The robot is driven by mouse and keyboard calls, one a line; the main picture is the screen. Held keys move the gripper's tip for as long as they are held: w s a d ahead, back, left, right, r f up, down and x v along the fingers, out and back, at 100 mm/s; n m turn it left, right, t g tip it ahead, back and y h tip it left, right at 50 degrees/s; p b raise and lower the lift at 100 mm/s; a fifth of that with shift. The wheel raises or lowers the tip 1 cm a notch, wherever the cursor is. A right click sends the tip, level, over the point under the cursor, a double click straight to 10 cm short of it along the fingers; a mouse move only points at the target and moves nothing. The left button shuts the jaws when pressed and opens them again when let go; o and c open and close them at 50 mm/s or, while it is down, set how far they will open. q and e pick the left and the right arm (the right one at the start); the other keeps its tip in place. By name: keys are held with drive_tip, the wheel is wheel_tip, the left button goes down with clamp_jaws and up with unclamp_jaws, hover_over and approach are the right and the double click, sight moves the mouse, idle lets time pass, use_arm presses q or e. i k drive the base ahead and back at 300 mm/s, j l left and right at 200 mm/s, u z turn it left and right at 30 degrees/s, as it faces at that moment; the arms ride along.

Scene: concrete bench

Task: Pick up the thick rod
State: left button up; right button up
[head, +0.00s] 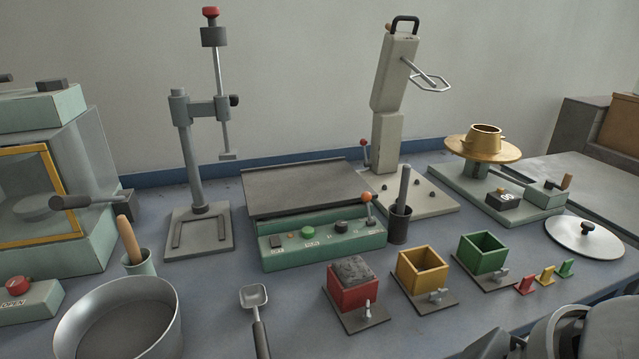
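A thick grey rod (404,184) stands nearly upright in a small dark cup (399,228), just right of the green control box. Its lower end is hidden inside the cup. A second, wooden rod-like piece (128,238) leans in a small green cup (139,265) at the left; its lower end is hidden too. I cannot tell for certain which one the task means, though the grey one fits. No fingers of either gripper can be made out. Grey rounded parts at the lower right corner look like my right arm.
A green control box (325,245) with an orange-knobbed lever is left of the dark cup. Red (353,291), yellow (423,272) and green (483,253) boxes stand in front. A large metal pan (118,308) and a scoop (254,297) are at front left. A tall press (392,100) stands behind.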

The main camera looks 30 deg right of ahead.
sight(405, 173)
drive_tip(key=z, duration=1.4)
